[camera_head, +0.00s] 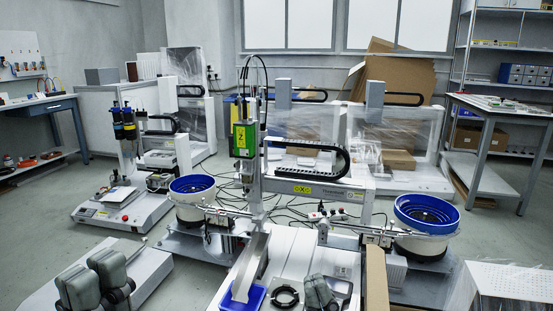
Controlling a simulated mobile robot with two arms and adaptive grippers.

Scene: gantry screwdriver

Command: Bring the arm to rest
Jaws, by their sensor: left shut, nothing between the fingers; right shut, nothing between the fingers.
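My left gripper (97,281) is low at the left edge of the view, in front of a light grey machine base. Its grey-green parts show, with nothing held. My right gripper (318,291) is low near the middle, over the front of the white worktable, beside a black ring (285,297). It is shut and empty. Whether it touches the worktable I cannot tell. The arms behind both grippers are mostly out of view. The gantry screwdriver (243,139), with a green front, stands upright behind the worktable, apart from both grippers.
Blue-rimmed bowl feeders stand left (192,188) and right (427,213) of the worktable (292,250). A blue tray (242,296) and a cardboard piece (376,280) flank my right gripper. A perforated white panel (510,282) is at lower right. Grey floor (185,285) shows between the grippers.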

